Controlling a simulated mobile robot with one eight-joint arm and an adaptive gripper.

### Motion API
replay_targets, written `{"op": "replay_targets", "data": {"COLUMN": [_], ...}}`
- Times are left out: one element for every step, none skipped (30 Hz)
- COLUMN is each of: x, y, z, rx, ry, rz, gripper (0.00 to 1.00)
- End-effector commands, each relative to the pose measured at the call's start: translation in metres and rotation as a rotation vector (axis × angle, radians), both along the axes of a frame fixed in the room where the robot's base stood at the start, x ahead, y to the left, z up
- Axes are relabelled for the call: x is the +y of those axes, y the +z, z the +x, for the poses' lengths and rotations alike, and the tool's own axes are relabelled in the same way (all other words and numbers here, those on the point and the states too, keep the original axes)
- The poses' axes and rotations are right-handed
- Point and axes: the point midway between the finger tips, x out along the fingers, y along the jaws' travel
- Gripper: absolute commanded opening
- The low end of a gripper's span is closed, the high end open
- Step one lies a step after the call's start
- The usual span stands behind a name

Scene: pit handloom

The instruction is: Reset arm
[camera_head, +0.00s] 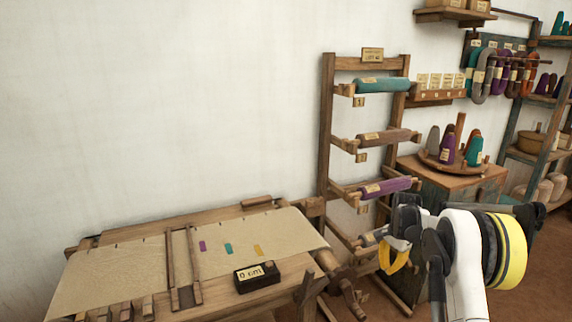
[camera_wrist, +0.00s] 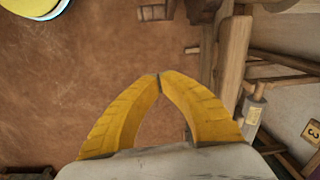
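My gripper (camera_head: 394,268) shows at the lower right of the head view, in front of the lower part of the wooden roll rack (camera_head: 325,130). Its yellow fingers point downward. In the wrist view my gripper (camera_wrist: 159,76) has its two yellow fingertips together, with an empty gap between the curved fingers behind them. Nothing is held. Brown floor (camera_wrist: 60,95) lies beyond the fingertips.
A wooden loom table with beige cloth (camera_head: 120,270) and a small dark counter box (camera_head: 257,276) stands left of my gripper. The rack holds teal (camera_head: 382,85), brown (camera_head: 388,139) and purple rolls (camera_head: 385,187). A cabinet (camera_head: 455,178) with yarn cones stands behind.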

Motion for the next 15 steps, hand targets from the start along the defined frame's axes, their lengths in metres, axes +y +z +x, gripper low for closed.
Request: {"op": "replay_targets", "data": {"x": [0.012, 0.018, 0.026, 0.033, 0.039, 0.048, 0.054, 0.061, 0.070, 0.076, 0.082, 0.091, 0.097, 0.102, 0.110], "y": [0.028, 0.044, 0.065, 0.080, 0.094, 0.113, 0.126, 0.138, 0.154, 0.165, 0.176, 0.189, 0.198, 0.206, 0.216], "z": [-0.006, -0.011, -0.017, -0.023, -0.029, -0.038, -0.046, -0.054, -0.065, -0.074, -0.084, -0.098, -0.109, -0.120, -0.135], "rx": [-0.022, -0.037, -0.059, -0.073, -0.090, -0.110, -0.125, -0.141, -0.161, -0.177, -0.191, -0.212, -0.226, -0.242, -0.261], "ry": [0.042, 0.070, 0.108, 0.138, 0.167, 0.205, 0.233, 0.263, 0.301, 0.330, 0.358, 0.397, 0.425, 0.454, 0.492], "rz": [-0.009, -0.015, -0.025, -0.032, -0.040, -0.050, -0.058, -0.066, -0.077, -0.087, -0.094, -0.107, -0.116, -0.126, -0.139], "gripper": [0.00, 0.00, 0.00, 0.00, 0.00, 0.00, 0.00, 0.00, 0.00, 0.00, 0.00, 0.00, 0.00, 0.00, 0.00]}}
